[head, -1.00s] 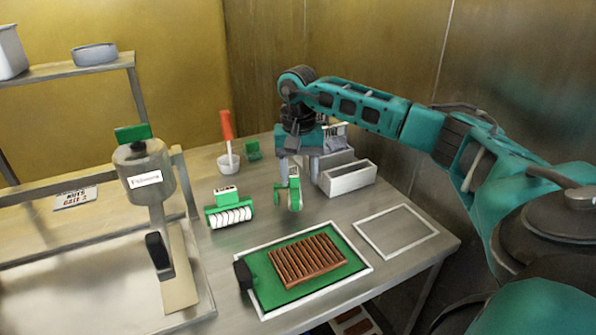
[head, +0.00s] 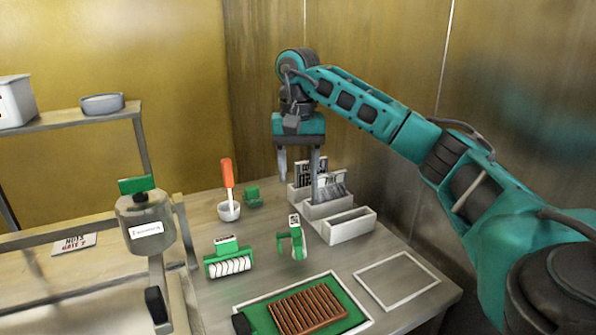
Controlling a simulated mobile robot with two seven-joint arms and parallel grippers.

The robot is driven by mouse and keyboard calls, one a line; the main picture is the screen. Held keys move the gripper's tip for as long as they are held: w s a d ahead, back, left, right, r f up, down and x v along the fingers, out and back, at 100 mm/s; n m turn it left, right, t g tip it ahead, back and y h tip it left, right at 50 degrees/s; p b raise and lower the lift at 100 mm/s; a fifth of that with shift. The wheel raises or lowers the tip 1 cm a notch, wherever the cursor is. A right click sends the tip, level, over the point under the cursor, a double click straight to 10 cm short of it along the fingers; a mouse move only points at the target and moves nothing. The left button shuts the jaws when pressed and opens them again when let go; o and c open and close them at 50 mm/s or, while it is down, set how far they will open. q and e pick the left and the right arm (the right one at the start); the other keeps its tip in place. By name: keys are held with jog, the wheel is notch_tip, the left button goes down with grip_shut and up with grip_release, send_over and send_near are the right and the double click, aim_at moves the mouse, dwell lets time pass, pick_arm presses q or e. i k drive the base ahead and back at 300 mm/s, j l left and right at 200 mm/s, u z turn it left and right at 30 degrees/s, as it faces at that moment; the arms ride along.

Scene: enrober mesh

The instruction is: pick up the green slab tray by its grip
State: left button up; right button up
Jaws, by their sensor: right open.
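The green slab tray (head: 352,312) lies flat on the steel table at the bottom of the head view, inside a white outline. It bears a brown ridged slab (head: 308,309). Its black grip (head: 241,323) sticks out at the left end, cut close by the picture's lower edge. My right gripper (head: 299,180) is open and empty, pointing down above the back of the table, well behind the tray. My left gripper is not in view.
A green tape dispenser (head: 298,238) and a green-topped roller (head: 229,260) stand behind the tray. White bins (head: 348,225) stand at the back right. A cup (head: 229,210) holds an orange-handled tool (head: 227,173). An empty white outline (head: 397,281) marks free table at right.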

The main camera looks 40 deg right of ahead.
aim_at(319, 307)
jog(key=k+j, duration=0.35)
jog(key=j, duration=0.15)
jog(key=k+j, duration=0.4)
jog(key=j, duration=0.1)
